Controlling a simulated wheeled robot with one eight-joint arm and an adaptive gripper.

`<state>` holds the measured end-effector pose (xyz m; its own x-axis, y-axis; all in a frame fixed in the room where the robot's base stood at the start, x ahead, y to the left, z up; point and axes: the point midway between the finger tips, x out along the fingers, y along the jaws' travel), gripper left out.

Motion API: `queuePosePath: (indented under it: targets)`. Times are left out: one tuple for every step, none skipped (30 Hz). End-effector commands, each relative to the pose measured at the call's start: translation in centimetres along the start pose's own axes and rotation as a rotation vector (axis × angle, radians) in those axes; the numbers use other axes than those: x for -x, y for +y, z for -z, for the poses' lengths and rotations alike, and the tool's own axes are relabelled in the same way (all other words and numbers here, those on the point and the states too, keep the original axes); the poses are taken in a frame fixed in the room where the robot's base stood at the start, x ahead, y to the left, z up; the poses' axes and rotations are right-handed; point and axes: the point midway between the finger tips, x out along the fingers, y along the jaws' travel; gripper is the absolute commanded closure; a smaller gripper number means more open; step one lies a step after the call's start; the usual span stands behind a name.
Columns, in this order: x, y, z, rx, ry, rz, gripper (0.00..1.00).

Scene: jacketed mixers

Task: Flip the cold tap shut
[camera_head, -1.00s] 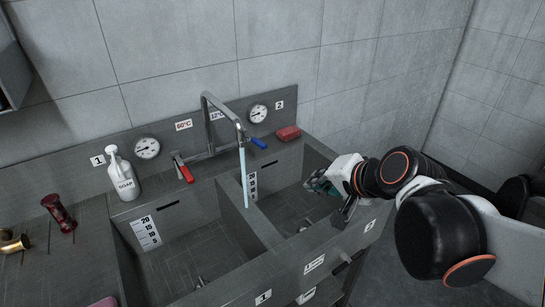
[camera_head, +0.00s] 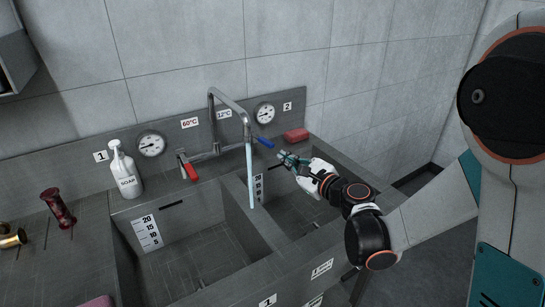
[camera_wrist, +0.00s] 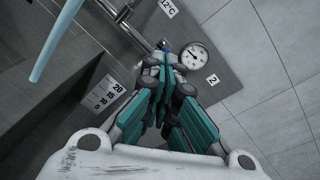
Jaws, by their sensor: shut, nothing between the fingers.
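The cold tap's blue lever (camera_head: 264,143) sits under the 12°C label (camera_head: 224,114), to the right of the faucet (camera_head: 213,122). It points right and towards the front. A stream of water (camera_head: 250,178) falls from the spout. My gripper (camera_head: 284,157) is shut and empty, just to the right of and in front of the blue lever's end; I cannot tell whether they touch. In the wrist view my gripper's teal fingers (camera_wrist: 162,60) hide most of the lever, and only a small blue bit (camera_wrist: 163,46) shows past the tips.
The hot tap's red lever (camera_head: 190,170) is left of the faucet. A red block (camera_head: 296,135) lies on the back ledge, right of the blue lever. Gauges (camera_head: 264,113) are on the back panel. A soap bottle (camera_head: 124,172) stands at the left. Two basins lie below.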

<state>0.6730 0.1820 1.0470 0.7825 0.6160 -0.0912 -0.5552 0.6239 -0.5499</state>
Motion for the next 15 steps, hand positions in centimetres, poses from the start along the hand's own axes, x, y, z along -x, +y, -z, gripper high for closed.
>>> queuePosePath:
  targets:
    - [-0.7, 0.3, 1.1, -0.064, -0.017, 0.017, 1.0]
    - [-1.0, 0.5, 1.6, -0.106, -0.029, 0.028, 1.0]
    - [-1.4, 0.6, 2.3, -0.162, -0.044, 0.041, 1.0]
    - [-1.6, 0.7, 2.8, -0.204, -0.056, 0.05, 1.0]
    - [-1.8, 0.8, 3.2, -0.244, -0.066, 0.06, 1.0]
    - [-2.1, 1.0, 3.9, -0.296, -0.08, 0.071, 1.0]
    - [-2.3, 1.1, 4.3, -0.332, -0.09, 0.079, 1.0]
    - [-2.4, 1.2, 4.8, -0.367, -0.1, 0.085, 1.0]
    - [-2.6, 1.4, 5.3, -0.409, -0.112, 0.094, 1.0]
    - [-2.7, 1.5, 5.7, -0.439, -0.119, 0.1, 1.0]
    - [-2.8, 1.6, 6.0, -0.465, -0.127, 0.105, 1.0]
    - [-2.9, 1.7, 6.4, -0.496, -0.135, 0.111, 1.0]
    - [-2.9, 1.8, 6.6, -0.516, -0.141, 0.114, 1.0]
    - [-3.0, 1.8, 6.8, -0.532, -0.145, 0.117, 1.0]
    - [-3.0, 1.9, 7.1, -0.552, -0.151, 0.12, 1.0]
